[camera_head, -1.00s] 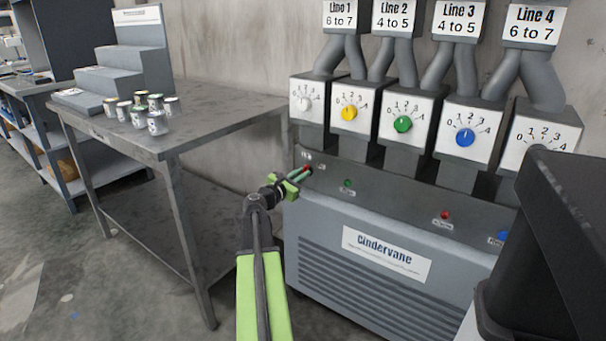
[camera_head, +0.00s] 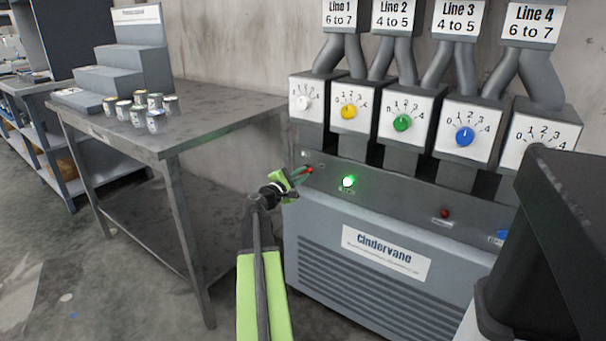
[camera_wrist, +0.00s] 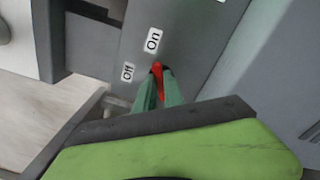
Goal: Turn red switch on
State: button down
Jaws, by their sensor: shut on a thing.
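The red switch (camera_wrist: 157,70) is on the sloped top panel of the grey Cindervane machine (camera_head: 330,262), at its left end. In the wrist view its red lever sits between my green fingertips and leans toward the "On" label (camera_wrist: 153,40); the "Off" label (camera_wrist: 128,72) is to the left. My gripper (camera_head: 303,173) is shut on the red switch, and the fingers hide part of the lever. A small green lamp (camera_head: 348,182) to the right of the switch is brightly lit.
A red button (camera_head: 445,213) and a blue part (camera_head: 502,236) are farther right on the panel. Line dials, such as the yellow one (camera_head: 348,112), stand above. A metal table (camera_head: 190,128) with several cans is at left.

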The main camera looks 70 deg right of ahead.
jog(key=shift+s+m, duration=0.4)
jog(key=c, duration=1.6)
grip_release()
jog(key=shift+o, duration=0.8)
jog(key=shift+w, duration=0.15)
